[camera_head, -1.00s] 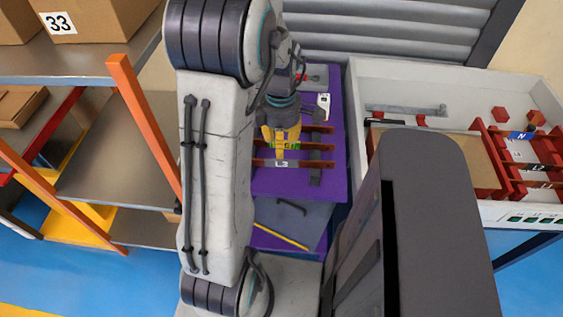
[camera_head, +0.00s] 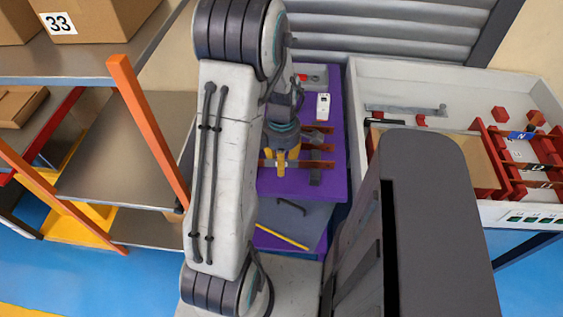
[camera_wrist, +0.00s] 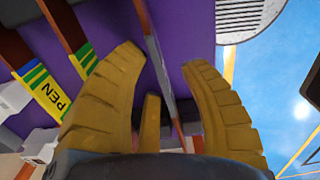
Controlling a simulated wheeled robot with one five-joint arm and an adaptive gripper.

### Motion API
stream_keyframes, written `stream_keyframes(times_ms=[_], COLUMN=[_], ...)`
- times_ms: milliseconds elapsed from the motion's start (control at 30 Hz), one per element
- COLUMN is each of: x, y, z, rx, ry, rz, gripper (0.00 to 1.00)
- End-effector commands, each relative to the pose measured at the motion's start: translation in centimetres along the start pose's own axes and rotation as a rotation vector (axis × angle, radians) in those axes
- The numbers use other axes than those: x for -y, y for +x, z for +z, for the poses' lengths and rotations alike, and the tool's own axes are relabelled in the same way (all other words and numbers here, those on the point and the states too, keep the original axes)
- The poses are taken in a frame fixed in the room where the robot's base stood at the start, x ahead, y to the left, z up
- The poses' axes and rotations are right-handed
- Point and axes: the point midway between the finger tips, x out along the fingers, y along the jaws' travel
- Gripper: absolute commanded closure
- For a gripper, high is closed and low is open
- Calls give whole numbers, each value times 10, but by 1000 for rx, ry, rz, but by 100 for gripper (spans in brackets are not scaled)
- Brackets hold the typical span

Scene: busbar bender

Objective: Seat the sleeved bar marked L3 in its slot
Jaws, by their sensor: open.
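Three bars lie side by side on a purple bench top (camera_head: 333,178). The nearest bar (camera_head: 323,164) showed a small white tag earlier; my gripper (camera_head: 281,166) now covers its middle, so I cannot read its mark. In the wrist view my gripper (camera_wrist: 163,62) is open, its yellow fingers on either side of a thin brown and grey bar (camera_wrist: 154,52), not closed on it. A bar with a green and yellow sleeve marked PEN (camera_wrist: 48,92) lies to the left. The red slotted holder (camera_head: 505,165) is in the white cabinet at right.
The white cabinet (camera_head: 440,72) has raised walls and a blue N label (camera_head: 521,135) on the holder. A dark grey column blocks part of its near side. Shelving with an orange post (camera_head: 150,130) stands at left.

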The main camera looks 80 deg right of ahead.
Motion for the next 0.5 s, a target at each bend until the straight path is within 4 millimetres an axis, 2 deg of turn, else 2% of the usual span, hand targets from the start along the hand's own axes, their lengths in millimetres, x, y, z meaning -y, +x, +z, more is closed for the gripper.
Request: stream_keyframes(times_ms=[67, 500], x=[0, 0], y=[0, 0], z=[0, 0], rx=[0, 0], ry=[0, 0], rz=[0, 0], gripper=[62, 100])
